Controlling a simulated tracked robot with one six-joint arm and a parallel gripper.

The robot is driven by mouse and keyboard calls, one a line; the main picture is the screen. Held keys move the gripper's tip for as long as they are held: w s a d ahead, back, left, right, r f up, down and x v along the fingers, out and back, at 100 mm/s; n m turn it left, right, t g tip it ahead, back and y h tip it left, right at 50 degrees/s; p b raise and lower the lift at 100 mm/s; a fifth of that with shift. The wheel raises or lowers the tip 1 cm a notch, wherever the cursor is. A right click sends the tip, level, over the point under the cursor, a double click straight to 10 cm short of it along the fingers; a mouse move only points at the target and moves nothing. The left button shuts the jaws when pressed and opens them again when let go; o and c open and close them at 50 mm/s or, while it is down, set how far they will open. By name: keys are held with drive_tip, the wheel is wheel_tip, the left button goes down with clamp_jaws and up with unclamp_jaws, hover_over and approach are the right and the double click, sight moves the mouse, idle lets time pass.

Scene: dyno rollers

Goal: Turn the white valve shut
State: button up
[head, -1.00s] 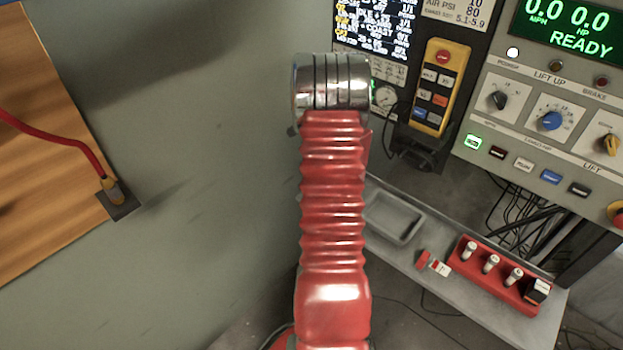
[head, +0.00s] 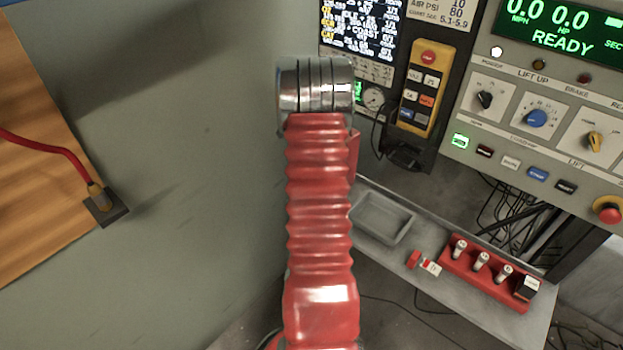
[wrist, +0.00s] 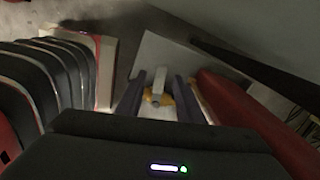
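In the wrist view, a small white upright piece (wrist: 159,82) with a yellow-orange part (wrist: 166,99) at its foot shows between my fingers; it looks like the white valve, though it is small and dim. My gripper (wrist: 157,88) is open, its two dark fingers apart on the left and right of this piece. I cannot tell whether either finger touches it or how far it is turned. In the head view my red arm and its metal end hide the gripper, and no white valve shows there.
In the head view, a control panel (head: 553,95) and yellow pendant (head: 421,92) stand at right. Below are a shelf with a grey tray (head: 381,219) and a red rack (head: 490,273). A red hose (head: 45,145) meets a wooden board at left. A red bar (wrist: 245,120) lies right in the wrist view.

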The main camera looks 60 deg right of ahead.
wheel_tip(320, 180, up, 14)
drive_tip(key=shift+f, duration=0.15)
idle(0.7)
